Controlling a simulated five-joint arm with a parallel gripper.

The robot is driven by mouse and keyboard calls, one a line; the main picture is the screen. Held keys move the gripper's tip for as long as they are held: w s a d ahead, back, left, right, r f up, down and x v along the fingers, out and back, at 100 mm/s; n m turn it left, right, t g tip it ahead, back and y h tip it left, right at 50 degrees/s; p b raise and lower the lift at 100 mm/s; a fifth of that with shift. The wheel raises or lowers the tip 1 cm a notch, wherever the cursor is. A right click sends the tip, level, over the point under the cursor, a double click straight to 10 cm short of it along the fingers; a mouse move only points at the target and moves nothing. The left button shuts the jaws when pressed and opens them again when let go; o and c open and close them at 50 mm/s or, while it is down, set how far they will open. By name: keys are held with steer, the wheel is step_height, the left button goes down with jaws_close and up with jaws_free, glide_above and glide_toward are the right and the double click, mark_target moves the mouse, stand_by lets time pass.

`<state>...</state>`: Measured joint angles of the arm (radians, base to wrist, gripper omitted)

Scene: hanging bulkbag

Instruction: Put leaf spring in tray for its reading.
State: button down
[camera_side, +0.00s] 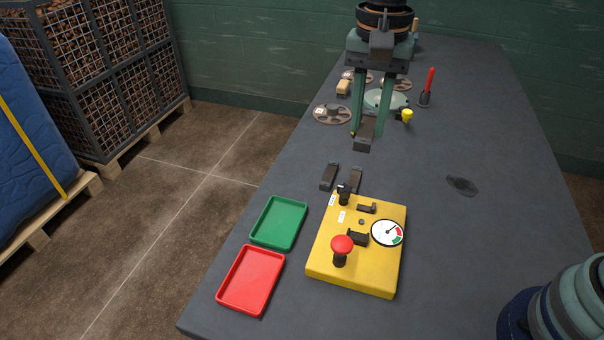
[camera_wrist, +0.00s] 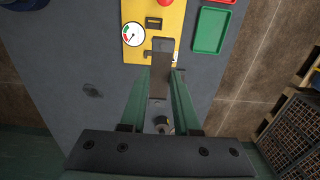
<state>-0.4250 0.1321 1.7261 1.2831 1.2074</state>
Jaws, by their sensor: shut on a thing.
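My gripper (camera_side: 370,133) is shut on a dark leaf spring (camera_side: 364,140), held above the table behind the yellow test fixture (camera_side: 330,262). In the wrist view the leaf spring (camera_wrist: 160,68) sticks out past the fingertips, over the near edge of the fixture (camera_wrist: 172,22). The fixture has a red knob (camera_side: 342,245) and a round dial (camera_side: 388,233) with red and green sectors. The green tray (camera_side: 279,223) and the red tray (camera_side: 250,280) look empty.
A dark flat patch (camera_side: 462,185) lies on the right.

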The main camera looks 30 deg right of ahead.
glide_above(280, 224)
step_height(280, 224, down, 3)
step_height(280, 224, down, 20)
stand_by(0.5)
steer(key=shift+f, duration=0.15)
steer(key=c, duration=0.6)
jaws_free()
steer(key=shift+c, duration=0.2)
